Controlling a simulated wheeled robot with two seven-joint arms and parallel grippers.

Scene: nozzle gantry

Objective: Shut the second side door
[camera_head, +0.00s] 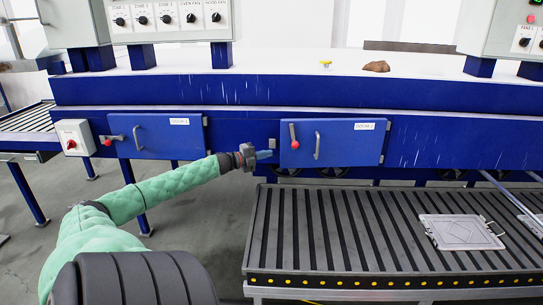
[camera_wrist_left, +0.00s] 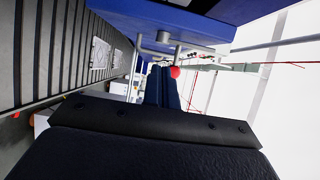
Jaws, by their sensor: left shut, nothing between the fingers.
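The second side door (camera_head: 345,150) is a blue panel labelled "DOOR 2" in the blue machine side. It looks nearly flush; I cannot tell whether a small gap remains. It carries a grey bar handle (camera_head: 317,146) and a lever with a red knob (camera_head: 295,145), which stands about upright. My left gripper (camera_head: 268,154) is shut and empty, just left of the door's left edge. In the left wrist view its dark fingers (camera_wrist_left: 163,88) point toward the blue door (camera_wrist_left: 165,18), with the red knob (camera_wrist_left: 175,72) by the tips; contact is unclear. My right gripper is not in view.
The first door (camera_head: 155,143), its lever lying sideways, is further left. A slatted roller conveyor (camera_head: 330,230) with a grey square plate (camera_head: 461,232) stands in front of the second door. Control boxes (camera_head: 168,20) sit above. Grey floor (camera_head: 195,225) is open to the left.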

